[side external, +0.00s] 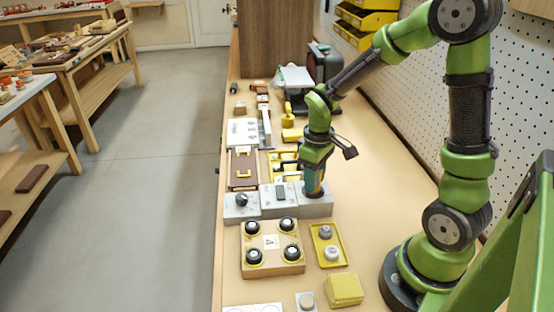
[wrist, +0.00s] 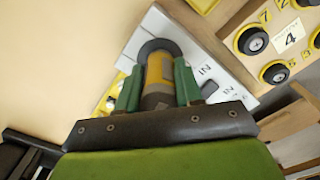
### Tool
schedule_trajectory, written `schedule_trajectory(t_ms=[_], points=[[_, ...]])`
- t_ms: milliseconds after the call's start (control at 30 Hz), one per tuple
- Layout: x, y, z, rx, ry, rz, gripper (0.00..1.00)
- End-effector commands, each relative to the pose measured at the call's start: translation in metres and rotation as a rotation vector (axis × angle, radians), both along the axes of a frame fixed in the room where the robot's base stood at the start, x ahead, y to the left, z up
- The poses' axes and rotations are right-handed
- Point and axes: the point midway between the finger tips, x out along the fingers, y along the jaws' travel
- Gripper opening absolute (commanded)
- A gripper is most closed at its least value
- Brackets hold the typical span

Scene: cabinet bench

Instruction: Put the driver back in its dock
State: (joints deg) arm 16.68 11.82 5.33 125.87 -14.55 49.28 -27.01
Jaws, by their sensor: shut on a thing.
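The driver is a yellow and grey cylinder (wrist: 160,72) between the two green fingers of my gripper (wrist: 158,88) in the wrist view. The gripper is shut on it. The driver's far end is at a dark round ring (wrist: 152,46) on a light grey block marked "IN" (wrist: 205,62), which looks like the dock. In the side view my gripper (side external: 314,172) points down over the right one of three grey blocks (side external: 315,206). I cannot tell how deep the driver sits in the ring.
Left of it stand a grey block with a dark knob (side external: 241,200) and a middle grey block (side external: 279,201). In front are a wooden box with several black knobs (side external: 270,262), a yellow tray (side external: 328,262) and a yellow block (side external: 344,290). The bench is clear to the right.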

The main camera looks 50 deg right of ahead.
Motion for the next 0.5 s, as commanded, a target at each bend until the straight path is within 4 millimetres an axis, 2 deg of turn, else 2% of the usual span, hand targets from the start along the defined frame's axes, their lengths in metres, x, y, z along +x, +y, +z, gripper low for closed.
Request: schedule_trajectory(t_ms=[500], points=[[0.0002, 0.0000, -0.0053, 0.000, -0.001, 0.000, 0.09]])
